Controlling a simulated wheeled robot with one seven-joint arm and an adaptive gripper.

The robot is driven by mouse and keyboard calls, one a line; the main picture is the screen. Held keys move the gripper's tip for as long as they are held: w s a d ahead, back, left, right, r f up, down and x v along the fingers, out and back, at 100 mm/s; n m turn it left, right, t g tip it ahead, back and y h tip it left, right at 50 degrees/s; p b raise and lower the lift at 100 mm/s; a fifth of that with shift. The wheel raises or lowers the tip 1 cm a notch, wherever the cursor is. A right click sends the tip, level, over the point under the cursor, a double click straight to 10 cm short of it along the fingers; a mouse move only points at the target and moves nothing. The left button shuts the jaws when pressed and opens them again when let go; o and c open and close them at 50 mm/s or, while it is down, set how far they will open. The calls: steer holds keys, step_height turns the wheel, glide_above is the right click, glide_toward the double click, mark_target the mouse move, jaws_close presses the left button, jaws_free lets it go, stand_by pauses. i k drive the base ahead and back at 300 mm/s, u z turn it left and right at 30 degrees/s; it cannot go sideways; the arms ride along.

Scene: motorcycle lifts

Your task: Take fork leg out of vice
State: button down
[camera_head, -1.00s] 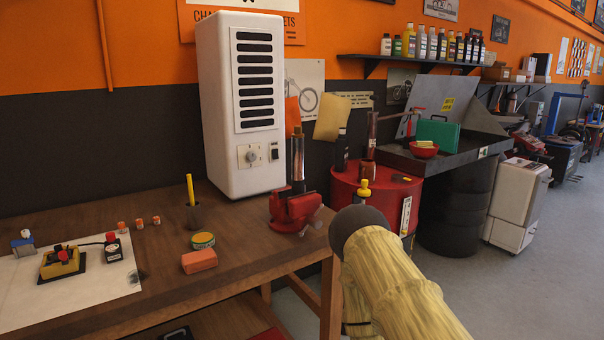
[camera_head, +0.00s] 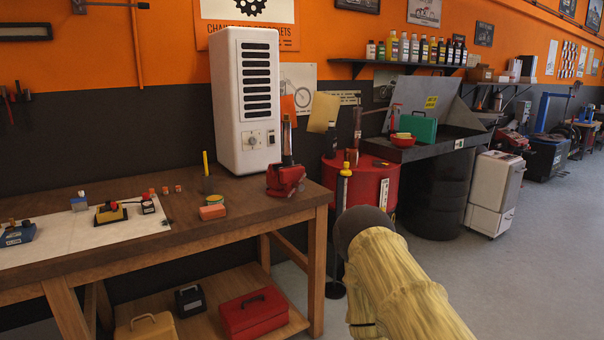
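The fork leg (camera_head: 287,138) is a metallic tube with a dark and amber top. It stands upright in the red vice (camera_head: 284,179) at the right end of the wooden workbench (camera_head: 200,229). The vice jaws are too small to make out clearly. My arm, in a pale yellow sleeve with a dark rounded end, reaches in from the lower right, apart from the vice and to its right. My gripper's fingers do not show.
A white cabinet heater (camera_head: 244,100) stands behind the vice, close on its left. A red drum (camera_head: 375,188) and a post (camera_head: 342,215) stand right of the bench. Small items lie on the bench's left. A red toolbox (camera_head: 253,311) sits on the lower shelf. Floor at right is clear.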

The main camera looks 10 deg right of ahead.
mark_target(287, 155)
steer(key=z, duration=1.15)
steer(key=i, duration=1.65)
steer(key=u, duration=0.6)
